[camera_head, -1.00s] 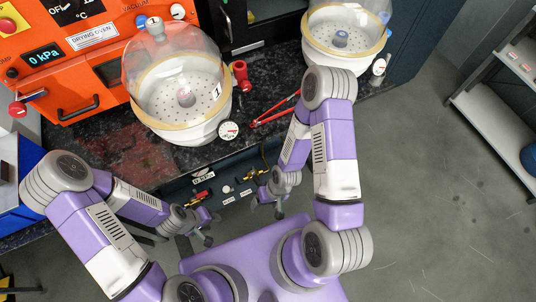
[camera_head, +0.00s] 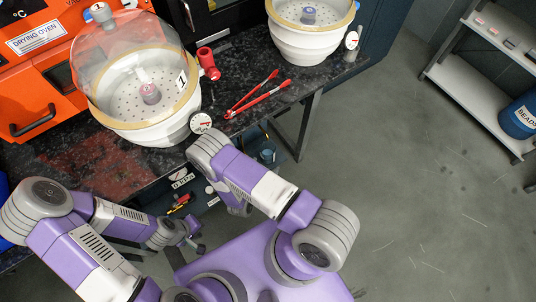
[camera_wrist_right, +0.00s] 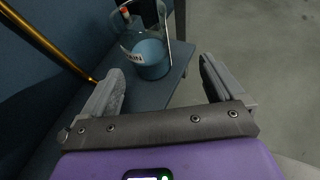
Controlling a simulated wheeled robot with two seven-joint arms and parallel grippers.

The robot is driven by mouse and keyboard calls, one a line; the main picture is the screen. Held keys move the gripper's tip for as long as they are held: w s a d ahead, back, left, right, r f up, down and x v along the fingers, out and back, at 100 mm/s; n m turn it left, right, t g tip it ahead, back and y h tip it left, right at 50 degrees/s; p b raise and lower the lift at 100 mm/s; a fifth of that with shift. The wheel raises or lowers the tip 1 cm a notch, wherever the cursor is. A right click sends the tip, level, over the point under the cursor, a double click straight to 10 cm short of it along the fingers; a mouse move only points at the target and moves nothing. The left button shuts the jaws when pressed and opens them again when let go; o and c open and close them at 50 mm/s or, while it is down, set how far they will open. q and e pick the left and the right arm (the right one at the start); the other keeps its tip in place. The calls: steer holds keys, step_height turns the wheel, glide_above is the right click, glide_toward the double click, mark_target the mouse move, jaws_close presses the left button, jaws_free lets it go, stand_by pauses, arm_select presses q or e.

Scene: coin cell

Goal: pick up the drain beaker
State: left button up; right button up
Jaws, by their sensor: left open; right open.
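The drain beaker (camera_wrist_right: 150,60) is a clear vessel with blue contents and a white label ending in "AIN". It stands on a dark blue shelf (camera_wrist_right: 168,92) in the right wrist view. In the head view a small blue vessel, likely the same beaker (camera_head: 267,155), shows below the bench edge. My right gripper (camera_wrist_right: 163,84) is open and empty, its fingers apart, with the beaker beyond them and roughly between them. In the head view the right gripper is hidden behind its own arm. My left gripper (camera_head: 194,239) is open and empty, low in front of the bench.
A brass rod (camera_wrist_right: 48,42) slants at the left of the wrist view. On the dark bench (camera_head: 90,150) are a domed desiccator (camera_head: 150,128), a second one (camera_head: 305,45), red tongs (camera_head: 255,97) and an orange drying oven (camera_head: 35,85). Open floor lies right.

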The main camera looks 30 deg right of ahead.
steer(key=shift+w+a+f, duration=0.1)
steer(key=shift+w, duration=0.3)
steer(key=shift+t, duration=0.3)
steer(key=b+x, duration=0.1)
steer(key=x, duration=0.1)
steer(key=b+x, duration=0.1)
steer(key=x, duration=0.2)
steer(key=b+x, duration=0.1)
steer(key=x, duration=0.1)
steer(key=shift+w+r, duration=0.25)
steer(key=shift+w, duration=0.15)
steer(key=c, duration=1.1)
